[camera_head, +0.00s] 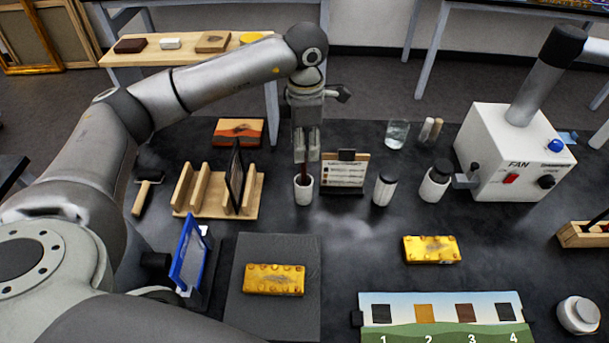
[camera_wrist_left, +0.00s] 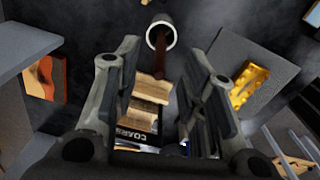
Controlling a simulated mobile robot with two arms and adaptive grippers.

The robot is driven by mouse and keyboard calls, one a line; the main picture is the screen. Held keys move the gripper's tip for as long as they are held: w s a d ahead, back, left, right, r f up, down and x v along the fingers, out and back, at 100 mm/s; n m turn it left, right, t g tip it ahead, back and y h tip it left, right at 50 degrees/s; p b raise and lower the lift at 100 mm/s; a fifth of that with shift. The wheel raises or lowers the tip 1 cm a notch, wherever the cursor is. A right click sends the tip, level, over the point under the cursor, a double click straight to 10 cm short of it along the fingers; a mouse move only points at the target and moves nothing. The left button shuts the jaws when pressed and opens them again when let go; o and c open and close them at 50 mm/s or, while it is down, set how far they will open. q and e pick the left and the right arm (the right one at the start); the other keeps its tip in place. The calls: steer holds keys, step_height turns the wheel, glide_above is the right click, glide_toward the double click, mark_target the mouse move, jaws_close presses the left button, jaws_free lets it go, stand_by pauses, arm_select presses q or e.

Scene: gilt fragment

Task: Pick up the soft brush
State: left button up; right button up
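The brush (camera_head: 306,162) has a dark brown handle and stands in a white cup (camera_head: 304,191) near the middle of the dark table. The cup also shows at the top of the left wrist view (camera_wrist_left: 161,37), with the brown handle (camera_wrist_left: 160,64) rising from it. My left gripper (camera_head: 306,148) points down above the cup. Its fingers (camera_wrist_left: 163,60) are well apart on either side of the handle, with gaps visible on both sides. The brush's lower end is hidden inside the cup. My right gripper is not in view.
A wooden rack (camera_head: 187,188) with a dark panel stands left of the cup; a sample card stand (camera_head: 346,172) is close on its right. Capped jars (camera_head: 384,190) and a white fan box (camera_head: 510,160) are further right. Two gilt pieces (camera_head: 274,281) (camera_head: 431,250) lie in front.

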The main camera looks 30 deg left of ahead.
arm_select(q)
steer(key=shift+w+f, duration=0.1)
steer(key=shift+f, duration=0.55)
steer(key=p, duration=0.3)
glide_above(304, 183)
steer(key=f, duration=0.4)
steer(key=shift+w+a, duration=0.15)
steer(key=shift+a, duration=0.05)
steer(key=shift+f, duration=0.35)
steer(key=shift+w+f, duration=0.1)
steer(key=shift+f, duration=0.05)
steer(key=shift+c, duration=0.2)
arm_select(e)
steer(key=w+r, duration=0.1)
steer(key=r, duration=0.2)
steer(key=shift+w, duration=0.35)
arm_select(q)
jaws_close()
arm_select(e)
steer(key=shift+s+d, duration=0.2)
